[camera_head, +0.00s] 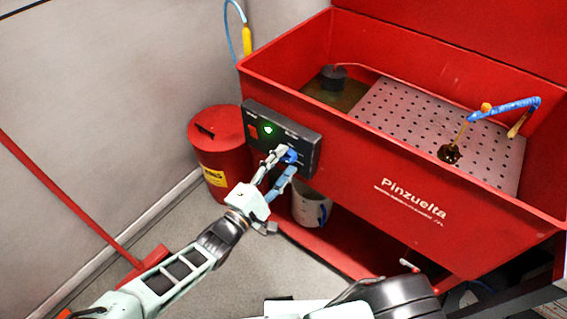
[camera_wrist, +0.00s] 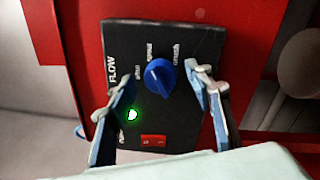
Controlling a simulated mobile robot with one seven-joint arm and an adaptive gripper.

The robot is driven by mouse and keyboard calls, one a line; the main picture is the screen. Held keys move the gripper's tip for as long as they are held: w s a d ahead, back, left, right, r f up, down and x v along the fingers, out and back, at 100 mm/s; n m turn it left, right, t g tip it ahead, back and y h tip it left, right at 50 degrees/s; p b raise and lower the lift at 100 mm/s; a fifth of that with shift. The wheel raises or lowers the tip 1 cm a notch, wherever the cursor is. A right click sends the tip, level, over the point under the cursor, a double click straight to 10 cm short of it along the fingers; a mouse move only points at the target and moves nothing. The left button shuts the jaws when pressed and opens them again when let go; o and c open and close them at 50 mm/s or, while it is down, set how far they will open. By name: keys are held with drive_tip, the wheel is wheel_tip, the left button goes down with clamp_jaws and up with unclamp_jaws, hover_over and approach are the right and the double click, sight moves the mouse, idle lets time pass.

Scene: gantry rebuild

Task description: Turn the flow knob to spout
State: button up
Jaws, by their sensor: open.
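The flow knob (camera_wrist: 160,77) is a round blue knob on a dark control panel (camera_wrist: 190,42) marked FLOW. Small labels stand around it, too blurred to read with certainty. I cannot tell exactly which label its pointer faces. My gripper (camera_wrist: 157,80) is open, with one finger to each side of the knob and visible gaps between. In the head view, my gripper (camera_head: 281,163) reaches the right end of the panel (camera_head: 308,144), where the knob (camera_head: 291,156) shows partly hidden by the fingers. The spout (camera_head: 459,134) hangs over the basin at right.
The panel also has a lit green lamp (camera_wrist: 133,114) and a red switch (camera_wrist: 153,141). It is on the front of a red parts washer (camera_head: 400,180). A red bin (camera_head: 219,150) stands left of it. A white bucket (camera_head: 309,207) sits below.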

drive_tip(key=v, duration=0.7)
drive_tip(key=shift+s, duration=0.15)
drive_tip(key=shift+a, duration=0.1)
drive_tip(key=shift+f, duration=0.1)
